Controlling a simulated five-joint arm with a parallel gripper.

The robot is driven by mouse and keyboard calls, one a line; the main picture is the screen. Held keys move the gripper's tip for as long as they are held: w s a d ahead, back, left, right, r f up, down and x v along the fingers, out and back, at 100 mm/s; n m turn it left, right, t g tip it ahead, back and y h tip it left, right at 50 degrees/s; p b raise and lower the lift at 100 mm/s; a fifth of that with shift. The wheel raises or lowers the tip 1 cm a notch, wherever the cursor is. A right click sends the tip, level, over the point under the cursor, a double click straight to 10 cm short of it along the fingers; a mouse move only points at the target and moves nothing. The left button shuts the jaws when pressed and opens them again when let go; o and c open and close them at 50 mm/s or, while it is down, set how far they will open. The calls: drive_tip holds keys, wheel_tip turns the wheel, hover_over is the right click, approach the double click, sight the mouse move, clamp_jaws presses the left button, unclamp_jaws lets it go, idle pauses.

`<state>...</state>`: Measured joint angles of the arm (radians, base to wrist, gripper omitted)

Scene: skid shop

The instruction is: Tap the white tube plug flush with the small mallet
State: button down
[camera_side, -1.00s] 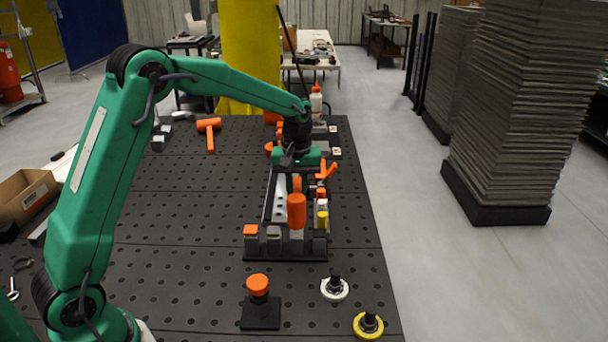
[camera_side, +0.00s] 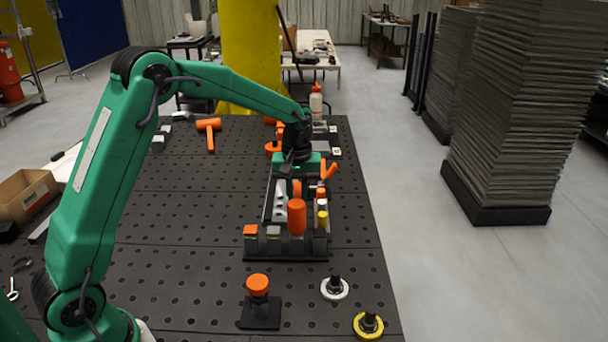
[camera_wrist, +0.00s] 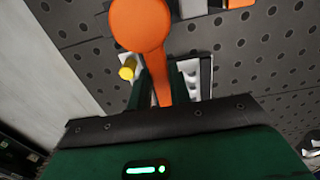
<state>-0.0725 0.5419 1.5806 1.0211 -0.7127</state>
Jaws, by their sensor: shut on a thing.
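My gripper (camera_side: 297,177) is shut on the handle of the small orange mallet. The mallet (camera_side: 297,216) hangs with its head over the row of tubes in the dark holder (camera_side: 284,257). In the wrist view the mallet head (camera_wrist: 140,22) is at the top, with the handle running down between the fingers.
A yellow-capped item (camera_side: 322,217) stands close right of the mallet. An orange-topped post (camera_side: 258,285) and white (camera_side: 334,288) and yellow (camera_side: 368,324) ring pieces stand in front. Another orange mallet (camera_side: 209,132) lies at the back left.

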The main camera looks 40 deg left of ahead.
idle(0.4)
drive_tip(key=shift+r, duration=1.5)
drive_tip(key=shift+r, duration=1.5)
